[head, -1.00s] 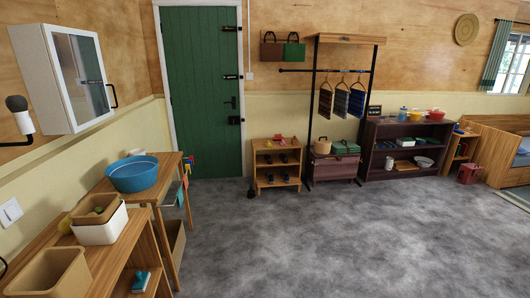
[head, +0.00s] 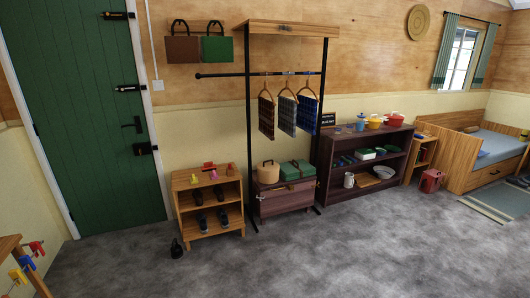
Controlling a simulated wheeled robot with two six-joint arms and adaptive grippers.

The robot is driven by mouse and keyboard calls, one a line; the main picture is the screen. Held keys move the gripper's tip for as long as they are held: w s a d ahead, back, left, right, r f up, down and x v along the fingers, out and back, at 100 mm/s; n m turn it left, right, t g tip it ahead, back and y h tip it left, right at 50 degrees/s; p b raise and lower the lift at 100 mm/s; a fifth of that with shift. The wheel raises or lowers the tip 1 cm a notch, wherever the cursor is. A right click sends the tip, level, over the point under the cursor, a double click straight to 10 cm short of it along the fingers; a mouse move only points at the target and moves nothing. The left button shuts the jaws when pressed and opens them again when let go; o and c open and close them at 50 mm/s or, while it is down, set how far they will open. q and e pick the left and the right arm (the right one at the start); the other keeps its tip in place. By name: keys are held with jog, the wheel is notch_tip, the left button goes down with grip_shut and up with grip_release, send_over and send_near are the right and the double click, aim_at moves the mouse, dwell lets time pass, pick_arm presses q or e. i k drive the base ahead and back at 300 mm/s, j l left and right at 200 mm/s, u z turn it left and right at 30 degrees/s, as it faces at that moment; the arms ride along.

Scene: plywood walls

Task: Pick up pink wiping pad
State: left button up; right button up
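I cannot make out a pink wiping pad for certain in the head view. Small red, pink and yellow items (head: 209,166) sit on top of the low wooden shoe rack (head: 206,184), too small to identify. Neither of my grippers is in view.
A green door (head: 80,120) is at the left. A clothes rack (head: 249,130) with a chest (head: 284,200), a dark shelf (head: 342,167) and a bed (head: 480,170) line the wall. A wooden table corner (head: 10,245) with coloured clips (head: 37,248) is at lower left.

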aim_at(214, 176)
jog(key=i, duration=1.05)
jog(key=i+l+u, duration=0.15)
jog(key=i, duration=0.95)
jog(key=i+l+u, duration=0.1)
jog(key=i+u, duration=0.3)
jog(key=i+l+u, duration=0.15)
jog(key=i+u, duration=0.25)
jog(key=i+l+u, duration=0.2)
jog(key=u, duration=0.15)
jog(key=i+l+u, duration=0.25)
jog(key=l+u, duration=0.15)
jog(key=i+l+u, duration=0.15)
jog(key=l+u, duration=0.1)
jog(key=l, duration=0.3)
jog(key=i, duration=0.05)
